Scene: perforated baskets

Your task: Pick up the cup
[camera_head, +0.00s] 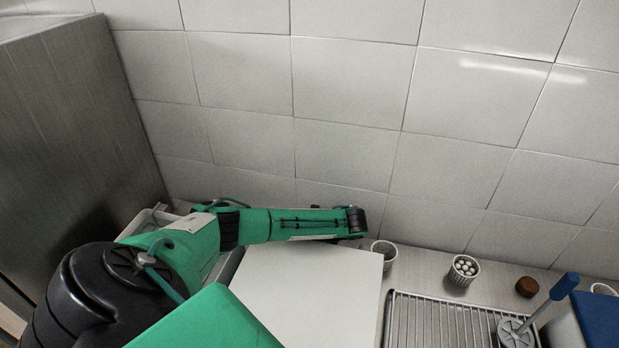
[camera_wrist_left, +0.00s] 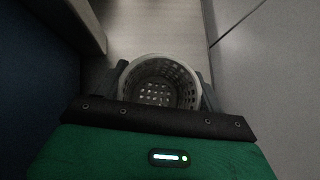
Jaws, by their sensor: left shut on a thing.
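The cup (camera_wrist_left: 158,92) is a light, round, perforated basket, seen from above its open mouth in the left wrist view. My left gripper (camera_wrist_left: 161,84) is shut on it, with one dark finger on each side. It looks empty, with bright holes in its bottom. In the head view, my left arm reaches right along the tiled wall, and its wrist ends beside a perforated cup (camera_head: 383,253), apparently the held one. The fingers are mostly hidden there behind the wrist and a white box. My right gripper is not in view.
The white box (camera_head: 305,295) stands in front of my left forearm. Right of it are a wire rack (camera_head: 435,320), a second perforated cup (camera_head: 464,270) with pale round items, a brown round object (camera_head: 527,287) and a blue-handled tool (camera_head: 563,287). A tiled wall (camera_head: 340,155) closes the back.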

